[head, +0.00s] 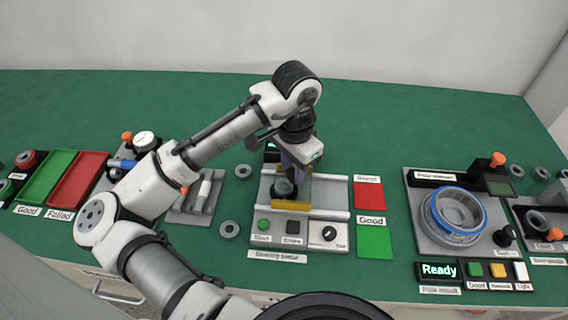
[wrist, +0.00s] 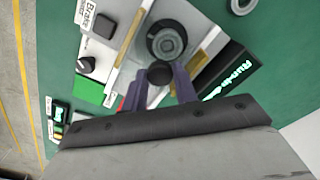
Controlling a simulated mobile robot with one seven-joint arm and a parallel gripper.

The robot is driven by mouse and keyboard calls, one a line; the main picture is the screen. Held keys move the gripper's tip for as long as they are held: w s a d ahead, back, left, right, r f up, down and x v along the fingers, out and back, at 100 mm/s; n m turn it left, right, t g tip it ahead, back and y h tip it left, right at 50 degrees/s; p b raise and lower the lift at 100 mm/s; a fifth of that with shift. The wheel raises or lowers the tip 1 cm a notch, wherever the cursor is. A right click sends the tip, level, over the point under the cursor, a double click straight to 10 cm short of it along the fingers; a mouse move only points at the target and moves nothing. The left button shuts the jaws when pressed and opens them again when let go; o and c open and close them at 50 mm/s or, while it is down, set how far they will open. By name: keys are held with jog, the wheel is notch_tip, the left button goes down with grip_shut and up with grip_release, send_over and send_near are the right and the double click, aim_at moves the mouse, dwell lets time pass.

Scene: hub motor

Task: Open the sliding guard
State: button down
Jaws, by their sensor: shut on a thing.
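The tester station (head: 330,241) stands in the middle of the bench, with a grey bearing-like part (head: 284,188) at its centre. The sliding guard seems to be the yellow-edged cover over that part; its yellow edge (head: 290,205) shows in front in the head view. In the wrist view, yellow strips (wrist: 128,38) flank the round part (wrist: 167,40). My gripper (head: 298,170) is over the station. Its purple fingers (wrist: 160,84) are shut on a dark round knob (wrist: 160,73) beside the part. Whether the knob joins the guard is hard to tell.
Red (head: 368,195) and green (head: 375,243) pads lie right, then a blue-ringed motor fixture (head: 453,215). Loose rings lie left. A lit display (wrist: 232,80) stands behind the station.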

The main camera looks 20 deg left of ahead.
jog(key=d, duration=0.2)
jog(key=w+d, duration=0.1)
jog(key=d, duration=0.1)
jog(key=w+d+p, duration=0.1)
jog(key=d, duration=0.1)
jog(key=shift+d, duration=0.15)
jog(key=c, duration=1.1)
grip_release()
jog(key=shift+s, duration=0.1)
jog(key=shift+r, duration=0.1)
notch_tip(320, 180, up, 14)
jog(key=shift+b, duration=0.3)
jog(key=shift+f, duration=0.2)
